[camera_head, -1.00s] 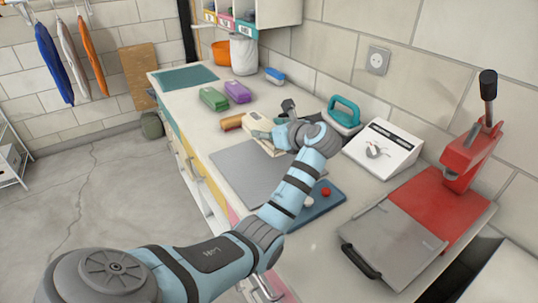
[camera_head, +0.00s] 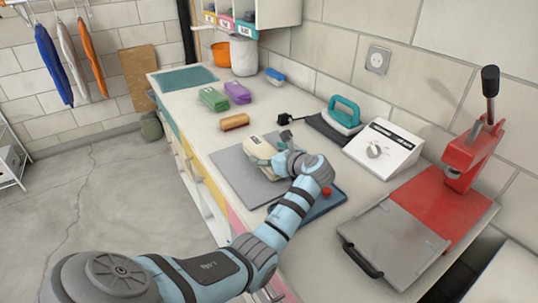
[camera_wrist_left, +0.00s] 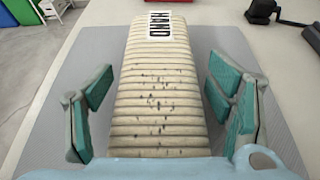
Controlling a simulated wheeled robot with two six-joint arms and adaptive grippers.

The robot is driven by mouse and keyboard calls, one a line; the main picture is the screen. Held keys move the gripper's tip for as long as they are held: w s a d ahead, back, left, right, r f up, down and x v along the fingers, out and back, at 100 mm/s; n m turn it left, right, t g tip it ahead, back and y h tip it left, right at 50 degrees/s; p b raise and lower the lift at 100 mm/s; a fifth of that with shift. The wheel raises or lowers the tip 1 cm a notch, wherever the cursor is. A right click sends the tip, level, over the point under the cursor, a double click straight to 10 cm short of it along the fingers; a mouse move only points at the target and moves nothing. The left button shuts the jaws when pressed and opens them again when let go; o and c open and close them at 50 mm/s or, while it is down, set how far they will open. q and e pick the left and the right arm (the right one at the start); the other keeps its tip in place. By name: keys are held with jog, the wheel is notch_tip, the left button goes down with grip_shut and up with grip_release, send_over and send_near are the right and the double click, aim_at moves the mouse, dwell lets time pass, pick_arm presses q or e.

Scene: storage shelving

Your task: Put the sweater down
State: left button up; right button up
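The sweater (camera_head: 258,147) is a folded cream bundle on the grey mat (camera_head: 232,170) in the head view. In the left wrist view the sweater (camera_wrist_left: 160,115) is ribbed, dark-speckled and has a white label reading "HAND". My left gripper (camera_head: 272,150) is low over the sweater. In the wrist view its teal-padded fingers stand open on either side, with visible gaps between the pads and the fabric. My arm hides part of the sweater in the head view. My right gripper is not in view.
A wooden brush (camera_head: 235,122) lies beyond the mat. An iron with a teal handle (camera_head: 345,110), a white control box (camera_head: 384,149) and a red heat press (camera_head: 440,205) stand to the right. A blue tray (camera_head: 326,206) is partly behind my arm.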

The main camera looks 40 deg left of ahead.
pick_arm(q)
jog(key=shift+r, duration=0.1)
jog(key=shift+d+r, duration=0.15)
jog(key=p+v, duration=0.1)
jog(key=v, duration=1)
jog(key=shift+s+d+r, duration=0.1)
jog(key=shift+d, duration=0.2)
